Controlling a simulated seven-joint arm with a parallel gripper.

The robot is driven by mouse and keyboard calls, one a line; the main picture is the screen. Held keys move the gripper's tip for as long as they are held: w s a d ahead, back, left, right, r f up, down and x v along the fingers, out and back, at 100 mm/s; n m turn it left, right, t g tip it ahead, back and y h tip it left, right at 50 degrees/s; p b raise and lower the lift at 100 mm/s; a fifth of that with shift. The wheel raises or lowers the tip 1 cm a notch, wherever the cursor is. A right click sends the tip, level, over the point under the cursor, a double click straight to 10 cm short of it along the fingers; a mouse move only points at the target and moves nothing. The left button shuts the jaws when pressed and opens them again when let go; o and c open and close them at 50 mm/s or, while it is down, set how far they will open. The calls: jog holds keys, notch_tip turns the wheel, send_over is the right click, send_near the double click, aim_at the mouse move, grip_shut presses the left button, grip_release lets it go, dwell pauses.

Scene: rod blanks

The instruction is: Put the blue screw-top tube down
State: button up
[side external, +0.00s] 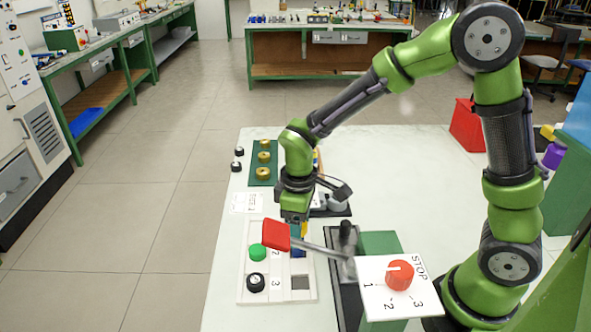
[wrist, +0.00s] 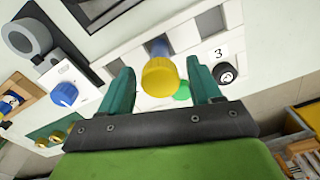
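The blue screw-top tube has a yellow cap (wrist: 160,77) and a blue body (wrist: 158,47) in the wrist view. It stands over the white board (wrist: 112,57), its lower end hidden by the cap. My gripper (wrist: 162,80) has its fingers on either side of the tube, with a narrow gap showing on both sides, so it looks open.
The board has a green knob (side external: 257,252), a black knob (side external: 256,283) and an empty dark recess (side external: 300,283). A STOP panel (side external: 376,295) with a red dial is near.

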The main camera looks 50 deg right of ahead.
notch_tip(320, 180, up, 9)
jog(key=s+d+r+m+t+y, duration=0.1)
jog(key=s+d+r+m+t, duration=0.1)
jog(key=s+r+m+t, duration=0.1)
jog(key=s+d+r+m+t+y, duration=0.1)
jog(key=s+d+r+m+t, duration=0.2)
jog(key=s, duration=0.5)
jog(key=shift+s+d+r+m+t, duration=0.25)
jog(key=shift+r+m+t, duration=0.35)
jog(key=shift+r+m, duration=0.95)
jog(key=shift+f+m, duration=0.25)
jog(key=shift+f, duration=0.05)
